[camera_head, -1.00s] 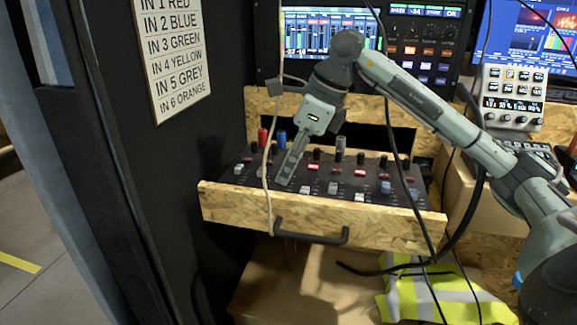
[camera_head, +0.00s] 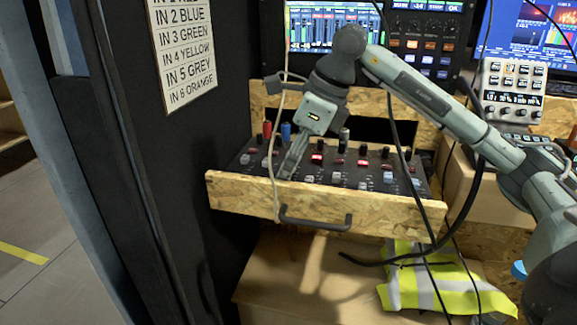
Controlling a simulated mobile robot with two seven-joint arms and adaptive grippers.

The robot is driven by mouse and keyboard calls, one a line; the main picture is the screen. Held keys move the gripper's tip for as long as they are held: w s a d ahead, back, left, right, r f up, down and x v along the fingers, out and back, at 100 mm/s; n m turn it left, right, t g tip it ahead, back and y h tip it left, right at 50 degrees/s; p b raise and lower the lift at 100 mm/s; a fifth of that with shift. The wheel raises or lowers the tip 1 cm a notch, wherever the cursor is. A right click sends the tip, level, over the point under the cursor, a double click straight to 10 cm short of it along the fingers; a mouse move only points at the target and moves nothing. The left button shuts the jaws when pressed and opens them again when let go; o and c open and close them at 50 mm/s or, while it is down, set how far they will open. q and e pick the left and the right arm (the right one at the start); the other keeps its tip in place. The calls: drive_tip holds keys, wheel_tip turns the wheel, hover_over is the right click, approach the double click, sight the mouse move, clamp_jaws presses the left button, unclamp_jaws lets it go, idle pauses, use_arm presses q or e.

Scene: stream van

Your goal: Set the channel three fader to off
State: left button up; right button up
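The mixer panel (camera_head: 325,167) lies in an open chipboard drawer (camera_head: 330,207), with a row of fader caps along its front half. Light caps show at the left (camera_head: 245,159) and near the middle (camera_head: 337,178); they stand at differing heights along their slots. My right gripper (camera_head: 289,172) reaches down over the left part of the panel, its narrow fingers close together. Its tips are at the fader row and cover the spot where the third cap from the left would be. I cannot tell whether they touch a cap or how far they are parted. My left gripper is out of view.
A thin pale cable (camera_head: 277,190) hangs across the panel just left of my gripper. Dark cables (camera_head: 407,175) cross its right side. A black handle (camera_head: 315,223) is on the drawer front. A yellow vest (camera_head: 430,275) lies below. A labelled sign (camera_head: 185,50) hangs at left.

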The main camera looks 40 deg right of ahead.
drive_tip(key=shift+v, duration=4)
